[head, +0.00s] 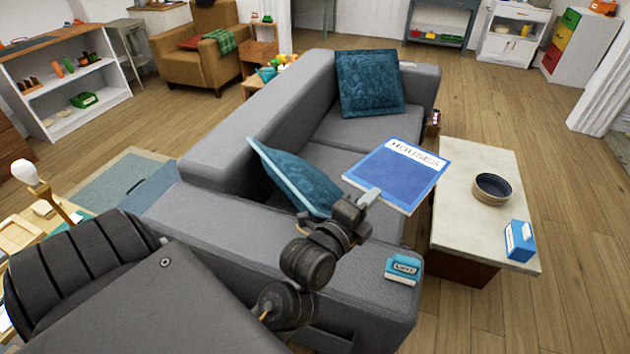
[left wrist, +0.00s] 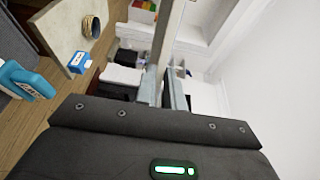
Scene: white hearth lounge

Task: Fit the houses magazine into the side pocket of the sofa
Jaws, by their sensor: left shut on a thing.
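The houses magazine (head: 398,178), blue with a white title band, is held out flat above the sofa seat. My left gripper (head: 368,196) is shut on its near edge. In the left wrist view the gripper (left wrist: 165,88) shows with a thin strip rising from it, probably the magazine edge-on. The grey sofa (head: 235,222) stands below, its near arm towards me. I cannot make out the side pocket clearly; the outer side of the near arm is partly hidden by my arm. My right gripper is not in view.
Two teal cushions (head: 368,82) (head: 290,178) are on the sofa. A pale low table (head: 465,225) at right holds a dark bowl (head: 493,188) and a blue box (head: 519,241). Wooden floor lies open at right.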

